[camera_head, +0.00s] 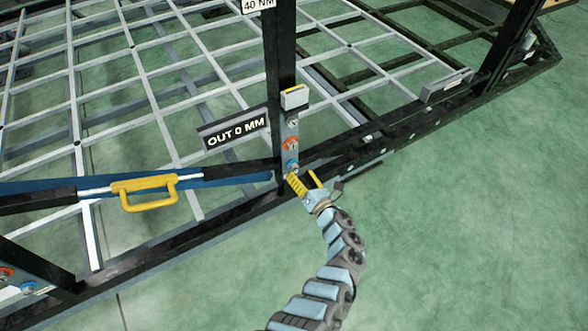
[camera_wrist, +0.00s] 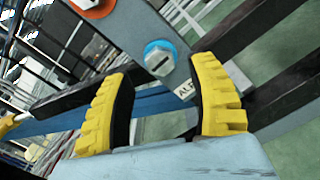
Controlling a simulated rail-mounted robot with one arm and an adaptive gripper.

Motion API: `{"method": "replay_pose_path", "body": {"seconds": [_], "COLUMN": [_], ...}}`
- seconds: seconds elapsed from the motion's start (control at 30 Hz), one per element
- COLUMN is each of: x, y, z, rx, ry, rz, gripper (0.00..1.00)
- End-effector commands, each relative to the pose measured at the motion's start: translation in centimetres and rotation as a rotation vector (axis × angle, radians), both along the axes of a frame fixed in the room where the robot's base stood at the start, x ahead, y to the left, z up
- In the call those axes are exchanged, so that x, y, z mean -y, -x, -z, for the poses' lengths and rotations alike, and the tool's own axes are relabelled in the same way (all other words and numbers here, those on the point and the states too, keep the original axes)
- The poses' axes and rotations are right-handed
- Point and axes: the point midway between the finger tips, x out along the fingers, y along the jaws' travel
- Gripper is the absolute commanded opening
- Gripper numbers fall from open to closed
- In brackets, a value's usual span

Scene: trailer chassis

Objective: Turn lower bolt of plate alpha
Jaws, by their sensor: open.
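A grey plate (camera_head: 282,150) is fixed to a black upright post and carries a blue-ringed lower bolt (camera_head: 292,164) with an orange-ringed bolt (camera_head: 291,143) above it. In the wrist view the plate (camera_wrist: 130,28) bears a partly hidden label starting "AL".
An "OUT 0 MM" sign (camera_head: 236,130) hangs left of the plate. Another plate with orange and blue bolts (camera_head: 18,284) is at lower left. Green floor (camera_head: 460,230) is clear at right.

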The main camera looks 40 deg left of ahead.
Motion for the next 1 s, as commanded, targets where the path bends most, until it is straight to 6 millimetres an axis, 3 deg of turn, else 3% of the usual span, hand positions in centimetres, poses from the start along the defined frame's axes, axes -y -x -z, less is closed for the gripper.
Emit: {"method": "replay_pose_path", "body": {"seconds": [0.4,0.93,1.0], "x": [-3.2,-3.9,-3.9], "y": [-1.0,-1.2,-1.2], "z": [0.2,0.1,0.1], "rx": [-0.002,-0.002,-0.002], "ry": [0.001,0.001,0.001], "rz": [0.000,0.000,0.000], "gripper": [0.59,0.59,0.39]}}
